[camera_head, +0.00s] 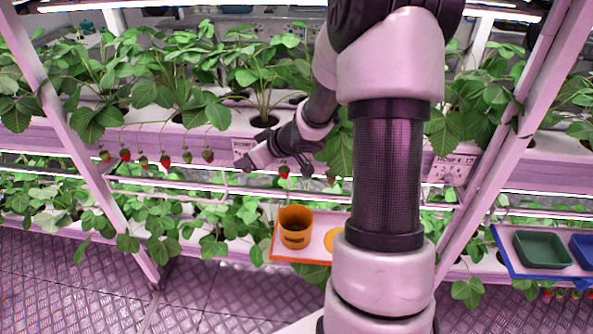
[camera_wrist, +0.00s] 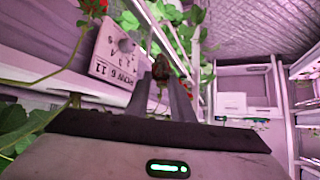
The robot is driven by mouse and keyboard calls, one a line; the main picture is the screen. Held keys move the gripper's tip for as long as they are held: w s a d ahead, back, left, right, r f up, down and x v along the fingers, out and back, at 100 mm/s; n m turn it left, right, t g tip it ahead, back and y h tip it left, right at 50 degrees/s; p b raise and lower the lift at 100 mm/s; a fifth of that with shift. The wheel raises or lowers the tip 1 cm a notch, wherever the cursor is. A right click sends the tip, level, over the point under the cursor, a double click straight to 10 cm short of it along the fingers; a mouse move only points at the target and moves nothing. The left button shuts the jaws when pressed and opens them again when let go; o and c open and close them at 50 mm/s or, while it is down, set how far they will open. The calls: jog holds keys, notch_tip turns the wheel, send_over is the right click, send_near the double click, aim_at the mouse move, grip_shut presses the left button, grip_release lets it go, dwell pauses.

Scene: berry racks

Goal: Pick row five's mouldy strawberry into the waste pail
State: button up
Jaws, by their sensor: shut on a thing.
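A dark brown, dull strawberry (camera_wrist: 161,68) sits between the fingertips of my gripper (camera_wrist: 162,82) in the wrist view. The gripper is shut on it. An orange pail (camera_head: 295,239) with a dark label stands upright on an orange-rimmed tray (camera_head: 290,258), below and right of the gripper. I cannot read its label.
Several red and greenish strawberries (camera_head: 125,155) hang left of my gripper, and one red berry (camera_head: 283,171) hangs to its right. A yellow round thing (camera_head: 335,240) is partly hidden by my arm. A blue tray (camera_head: 508,262) with green and blue containers is at right.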

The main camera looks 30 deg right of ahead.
jog(key=s+d+f+n+g+p, duration=0.1)
jog(key=s+d+n+g+p, duration=0.2)
jog(key=s, duration=0.4)
jog(key=s+d+f+n+g+p, duration=0.2)
jog(key=s+d+p, duration=0.2)
jog(key=s+p, duration=0.25)
jog(key=shift+y, duration=0.3)
jog(key=f+b, duration=0.2)
jog(key=b, duration=0.1)
jog(key=f+b, duration=0.1)
jog(key=b, duration=0.2)
jog(key=f+b, duration=0.2)
jog(key=b, duration=0.1)
jog(key=shift+s+f, duration=0.25)
jog(key=shift+f, duration=0.1)
jog(key=o, duration=1.5)
jog(key=shift+o, duration=0.2)
jog(key=shift+r, duration=0.2)
notch_tip(320, 180, up, 7)
jog(key=p, duration=0.8)
jog(key=shift+f+p, duration=0.15)
jog(key=shift+p, duration=0.25)
